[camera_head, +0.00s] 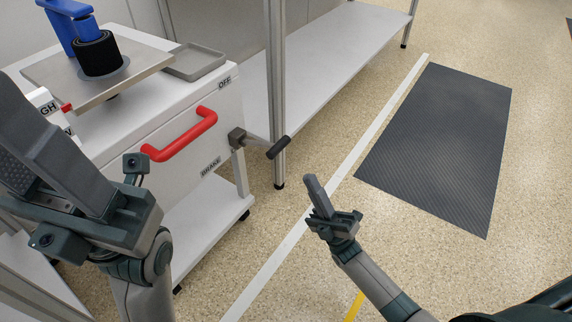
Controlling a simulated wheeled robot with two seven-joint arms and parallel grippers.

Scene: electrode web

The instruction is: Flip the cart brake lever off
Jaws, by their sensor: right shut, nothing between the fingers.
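The brake lever (258,142) is a grey bar with a black grip, mounted on a dark pivot block at the right corner of the white cart (130,127). It points out to the right and slightly down, between the OFF label above and the BRAKE label below. My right gripper (313,184) is shut and empty, over the floor to the right of and below the lever, apart from it. My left gripper (40,140) is large at the left edge, in front of the cart; whether its fingers are open is unclear.
A red handle (180,136) sticks out of the cart's front, left of the lever. A metal table post (276,90) stands just behind the lever's grip. A grey tray (195,62) and a blue device with a black roll (97,54) sit on the cart. The floor at right is clear around a dark mat (440,140).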

